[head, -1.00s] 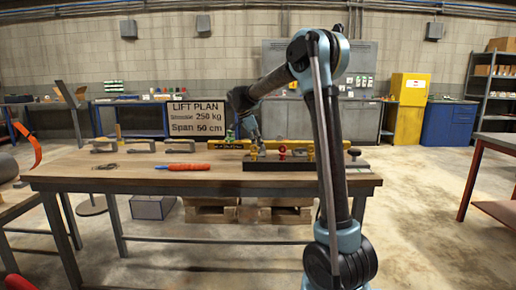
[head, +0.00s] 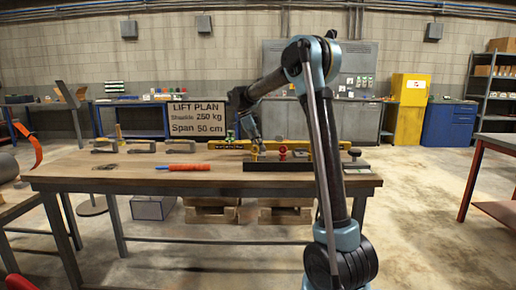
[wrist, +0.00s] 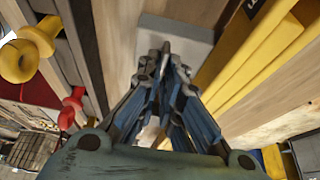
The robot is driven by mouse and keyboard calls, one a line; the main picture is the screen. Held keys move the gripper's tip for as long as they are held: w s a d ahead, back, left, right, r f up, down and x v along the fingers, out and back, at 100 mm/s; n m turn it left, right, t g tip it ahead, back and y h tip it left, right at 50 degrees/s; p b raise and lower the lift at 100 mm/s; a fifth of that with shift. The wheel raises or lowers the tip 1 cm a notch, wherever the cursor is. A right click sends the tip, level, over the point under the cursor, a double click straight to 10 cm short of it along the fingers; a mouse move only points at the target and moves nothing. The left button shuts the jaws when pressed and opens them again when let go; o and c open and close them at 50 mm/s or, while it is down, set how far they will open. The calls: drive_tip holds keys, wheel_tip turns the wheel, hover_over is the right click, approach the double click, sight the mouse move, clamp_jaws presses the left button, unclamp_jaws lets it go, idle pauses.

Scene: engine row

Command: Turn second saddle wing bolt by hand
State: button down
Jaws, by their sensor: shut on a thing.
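My gripper (wrist: 165,70) has its blue fingers closed together over a light grey plate (wrist: 190,42). A small grey metal piece shows between the fingertips, probably a wing bolt; the fingers hide most of it, and I cannot tell which one it is. In the head view my gripper (head: 257,146) is low over the back of the bench, near a dark rail (head: 305,166). A yellow knob (wrist: 20,60) and a red knob (wrist: 70,108) stand left of the gripper in the wrist view, apart from it. The red knob also shows in the head view (head: 282,154).
A long yellow beam (wrist: 250,50) lies just right of the gripper. An orange-red handled tool (head: 188,167) lies on the wooden bench (head: 110,181), whose front left is mostly clear. A lift plan sign (head: 196,118) stands behind.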

drive_tip(key=shift+w, duration=0.15)
drive_tip(key=c, duration=1.8)
unclamp_jaws()
drive_tip(key=shift+r, duration=0.1)
drive_tip(key=v, duration=1.1)
drive_tip(key=shift+a+r, duration=0.3)
drive_tip(key=shift+d, duration=0.1)
